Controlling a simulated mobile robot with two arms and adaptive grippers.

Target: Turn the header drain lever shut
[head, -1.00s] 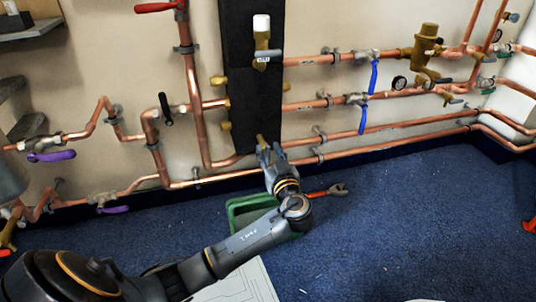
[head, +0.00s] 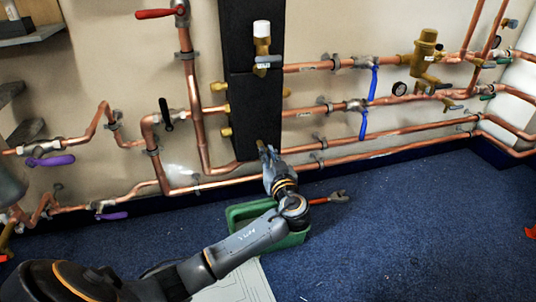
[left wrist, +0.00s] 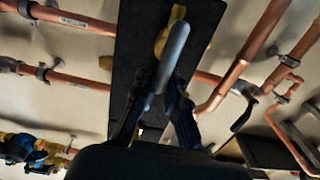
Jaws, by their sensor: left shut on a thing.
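The black header (head: 254,112) stands upright on the wall, with a brass drain fitting (head: 262,145) low on its front. In the left wrist view the brass drain valve (left wrist: 168,35) shows against the black header (left wrist: 143,40). A grey drain lever (left wrist: 171,58) runs from the valve down between my fingers. My left gripper (head: 272,163) is at the foot of the header. In the left wrist view my left gripper (left wrist: 158,98) is shut on the lever. In the head view my gripper hides the lever. My right gripper is not in view.
Copper pipes (head: 410,145) run along the wall on both sides. Blue levers (head: 363,124) hang to the right.

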